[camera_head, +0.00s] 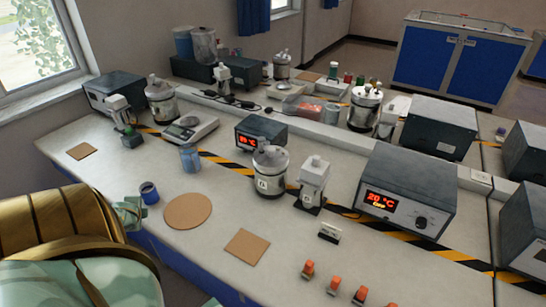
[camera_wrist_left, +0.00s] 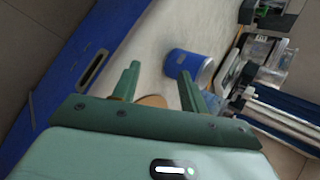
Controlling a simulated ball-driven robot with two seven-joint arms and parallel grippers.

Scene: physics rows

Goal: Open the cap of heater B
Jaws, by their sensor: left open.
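Several silver lidded vessels stand on the bench, and I cannot tell for sure which is heater B. The nearest lidded vessel (camera_head: 270,174) stands mid-bench with its cap on and a dark label mark. Another lidded vessel (camera_head: 161,102) stands at the back left, and one more (camera_head: 366,108) at the back right; both are capped. My left gripper (camera_head: 132,212) is at the bench's front left edge, low beside a small blue cup (camera_head: 149,192). In the left wrist view its fingers (camera_wrist_left: 160,88) are apart and empty, with the blue cup (camera_wrist_left: 188,65) just beyond. My right gripper is not in view.
A round brown mat (camera_head: 188,211) and a square mat (camera_head: 247,246) lie near the front edge. A glass beaker (camera_head: 190,158), a white-topped device (camera_head: 312,183) and a red-display box (camera_head: 408,190) stand around the nearest vessel. Orange-topped small items (camera_head: 333,286) line the front right.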

